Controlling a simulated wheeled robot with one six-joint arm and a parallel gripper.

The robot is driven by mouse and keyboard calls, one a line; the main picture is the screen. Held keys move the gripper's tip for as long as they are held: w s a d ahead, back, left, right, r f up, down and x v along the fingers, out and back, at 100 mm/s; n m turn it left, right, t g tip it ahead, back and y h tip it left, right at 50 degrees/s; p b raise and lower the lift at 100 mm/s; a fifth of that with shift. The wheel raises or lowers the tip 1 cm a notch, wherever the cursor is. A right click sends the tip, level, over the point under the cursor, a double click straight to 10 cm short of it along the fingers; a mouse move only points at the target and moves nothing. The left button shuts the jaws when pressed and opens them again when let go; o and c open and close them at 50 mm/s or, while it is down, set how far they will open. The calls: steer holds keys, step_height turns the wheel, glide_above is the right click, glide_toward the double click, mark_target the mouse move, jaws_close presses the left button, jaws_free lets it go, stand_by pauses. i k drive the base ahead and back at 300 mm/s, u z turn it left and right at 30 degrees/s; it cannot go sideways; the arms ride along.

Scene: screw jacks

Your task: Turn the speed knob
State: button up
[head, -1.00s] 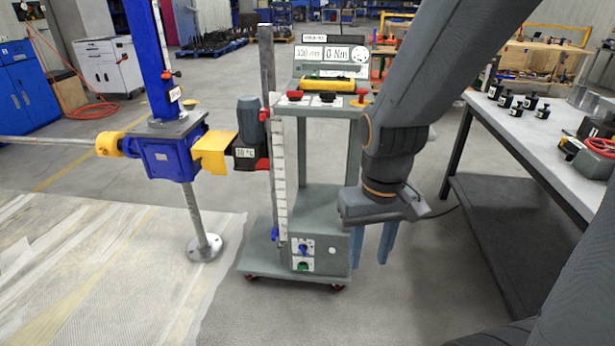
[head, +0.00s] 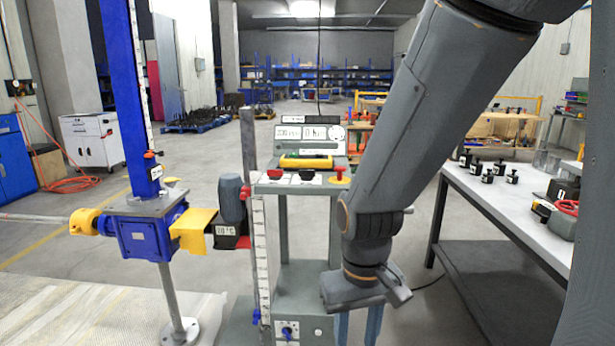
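A grey wheeled cart stands in the middle of the head view. A blue knob (head: 287,331) on a white plate sits on the front of its lower box (head: 305,303); I cannot read whether it is the speed knob. My gripper (head: 358,326) points down, right of the lower box and the knob. Its two blue-grey fingers are apart with nothing seen between them. The fingertips are cut off by the bottom edge.
A blue screw jack (head: 145,236) with yellow guards and a grey motor (head: 231,199) stands left of the cart. A display panel (head: 310,134) is on the cart's top. A workbench (head: 510,207) with small black parts is at right. Floor shows between cart and bench.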

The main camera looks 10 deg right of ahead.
mark_target(305, 175)
steer(key=z, duration=0.35)
steer(key=i, duration=1.05)
steer(key=u, duration=0.4)
